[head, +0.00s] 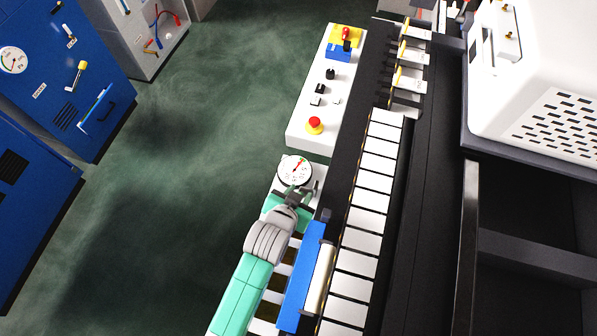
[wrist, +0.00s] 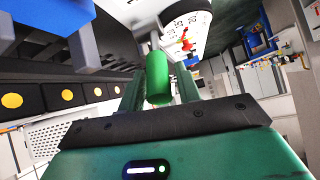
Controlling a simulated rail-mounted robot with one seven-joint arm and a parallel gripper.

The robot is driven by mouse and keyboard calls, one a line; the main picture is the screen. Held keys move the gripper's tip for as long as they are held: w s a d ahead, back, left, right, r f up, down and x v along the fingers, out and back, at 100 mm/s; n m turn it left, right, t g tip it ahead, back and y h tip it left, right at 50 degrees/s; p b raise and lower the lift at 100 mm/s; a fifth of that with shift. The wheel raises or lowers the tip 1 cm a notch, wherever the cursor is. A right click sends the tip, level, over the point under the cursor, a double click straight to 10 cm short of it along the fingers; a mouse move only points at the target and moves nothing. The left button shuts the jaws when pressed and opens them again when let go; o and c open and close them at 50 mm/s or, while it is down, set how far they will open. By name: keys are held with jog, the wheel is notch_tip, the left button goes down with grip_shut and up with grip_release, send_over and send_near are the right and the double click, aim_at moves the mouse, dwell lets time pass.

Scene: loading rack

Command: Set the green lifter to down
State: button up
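The green lifter (wrist: 157,78) shows in the wrist view as a green cylindrical handle on a thin grey stem, its end pointing toward the camera. The stem runs up toward a white panel with a round dial. My gripper (wrist: 160,88) has its two green fingers on either side of the handle, with a small gap visible at each side, so it looks open and not clamped. In the head view my gripper (head: 290,198) is just below the round gauge (head: 294,169), and the arm and gripper mostly hide the lifter there. I cannot tell the lifter's exact setting.
A white control box (head: 316,110) with a red button (head: 314,125) stands beyond the gauge. A blue block (head: 304,275) and a white roller (head: 319,278) lie right of my arm, beside the slatted conveyor (head: 356,262). Open green floor (head: 190,190) is on the left.

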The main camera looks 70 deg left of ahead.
jog(key=shift+o, duration=0.6)
jog(key=shift+f, duration=0.1)
jog(key=v, duration=0.8)
jog(key=shift+p, duration=0.4)
jog(key=w+d+r+m+t, duration=0.2)
jog(key=w+r+t, duration=0.3)
jog(key=w+r, duration=0.85)
jog(key=w+d+r+m+t, duration=0.1)
jog(key=w+d+r+t, duration=0.15)
jog(key=r, duration=0.45)
jog(key=w+d+r+t+h, duration=0.1)
jog(key=d+r, duration=0.2)
jog(key=r, duration=0.4)
jog(key=w+d+r+m+t, duration=0.1)
jog(key=w+d+r+t, duration=0.15)
jog(key=r, duration=0.45)
jog(key=s+d+r+m+t+h, duration=0.2)
jog(key=s+d+r+t+h, duration=0.1)
jog(key=d+r, duration=0.75)
jog(key=s+d+r+m+t+h, duration=0.15)
jog(key=d+r+t+h, duration=0.4)
jog(key=r, duration=0.85)
notch_tip(320, 180, up, 16)
jog(key=g+y+p, duration=0.2)
jog(key=p, duration=1.4)
jog(key=shift+d+f+y, duration=0.2)
jog(key=shift+d+y, duration=0.05)
jog(key=shift+y, duration=0.1)
